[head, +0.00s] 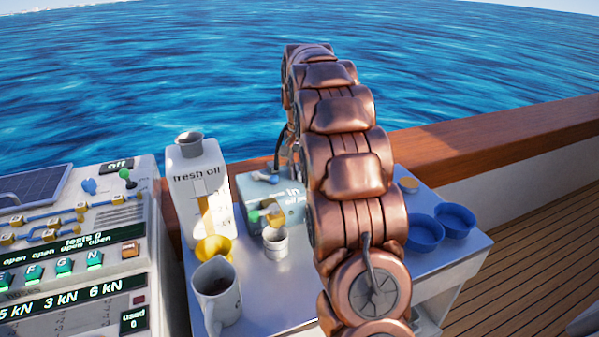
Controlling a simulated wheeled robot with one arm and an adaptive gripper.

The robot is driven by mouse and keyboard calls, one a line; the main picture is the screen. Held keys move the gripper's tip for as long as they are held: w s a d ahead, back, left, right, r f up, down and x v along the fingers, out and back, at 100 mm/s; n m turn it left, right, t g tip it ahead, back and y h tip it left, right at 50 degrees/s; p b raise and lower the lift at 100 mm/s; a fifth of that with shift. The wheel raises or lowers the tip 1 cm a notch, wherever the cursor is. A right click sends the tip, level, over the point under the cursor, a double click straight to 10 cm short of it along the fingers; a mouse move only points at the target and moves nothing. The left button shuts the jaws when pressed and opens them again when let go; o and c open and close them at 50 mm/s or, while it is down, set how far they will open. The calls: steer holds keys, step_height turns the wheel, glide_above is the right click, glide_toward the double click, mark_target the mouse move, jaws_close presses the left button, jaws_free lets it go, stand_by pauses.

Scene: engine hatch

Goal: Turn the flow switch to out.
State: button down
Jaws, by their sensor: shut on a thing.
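A pale blue-green box (262,190) stands on the table and has a label reading "in" with partly covered words below it, perhaps "oil pump". A blue knob sits on its top, and a lever with a green end (254,216) and yellow parts is at its front. I cannot tell which part is the flow switch; the box's right side is hidden behind my copper arm. My arm rises in front of the table and bends over at the top. My gripper is not visible, hidden behind the arm. A thin dark curved piece shows beside the arm above the box.
A white "fresh oil" container (188,176) with a yellow funnel (213,248) before it, a grey mug (217,293) and a small metal cup (275,243) stand left. Two blue bowls (424,233) are right. A control panel (75,250) is far left; a wooden rail (480,135) runs behind.

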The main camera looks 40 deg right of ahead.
steer(key=d+n, duration=0.1)
steer(key=n, duration=0.1)
steer(key=d+n, duration=0.1)
steer(key=n, duration=0.1)
steer(key=shift+d+r, duration=0.1)
steer(key=shift+d, duration=0.05)
steer(key=n, duration=0.1)
steer(key=d+n, duration=0.1)
steer(key=n, duration=0.1)
steer(key=shift+w+d, duration=0.1)
steer(key=shift+w+d+n+p, duration=0.15)
steer(key=shift+d+n+p, duration=0.15)
steer(key=shift+n, duration=0.3)
steer(key=c, duration=0.8)
jaws_free()
steer(key=shift+w, duration=0.1)
steer(key=shift+a, duration=0.1)
